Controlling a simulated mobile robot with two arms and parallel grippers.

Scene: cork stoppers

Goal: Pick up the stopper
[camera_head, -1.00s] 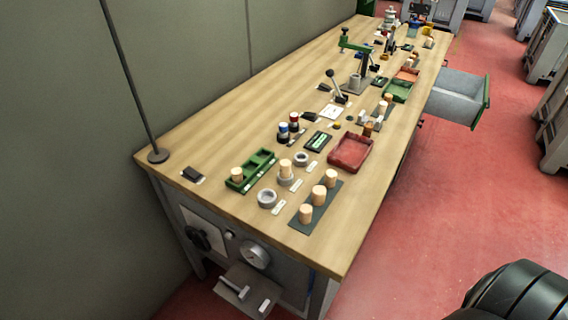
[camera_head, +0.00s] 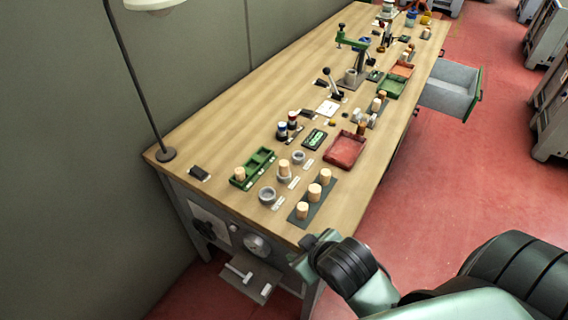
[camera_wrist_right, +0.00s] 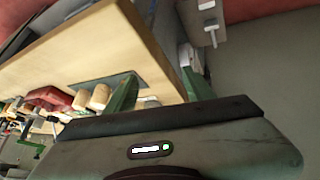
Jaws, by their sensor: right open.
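Pale cork stoppers stand upright on a dark strip (camera_head: 293,216) at the table's near end: a near one (camera_head: 302,210), a middle one (camera_head: 314,192) and a far one (camera_head: 325,177). Another stopper (camera_head: 240,174) stands in a green tray, and one (camera_head: 284,167) on a grey ring. My right gripper (camera_head: 313,243) is by the table's near right corner, apart from the stoppers. In the right wrist view, my right gripper (camera_wrist_right: 160,88) is open and empty. Two stoppers (camera_wrist_right: 99,96) show left of its left finger, which may hide another. My left gripper is not in view.
A green tray (camera_head: 262,158), a grey ring (camera_head: 267,196) and a red tray (camera_head: 345,150) are close to the stoppers. A lamp pole (camera_head: 134,85) rises at the left. An open drawer (camera_head: 449,88) juts out at the far right side.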

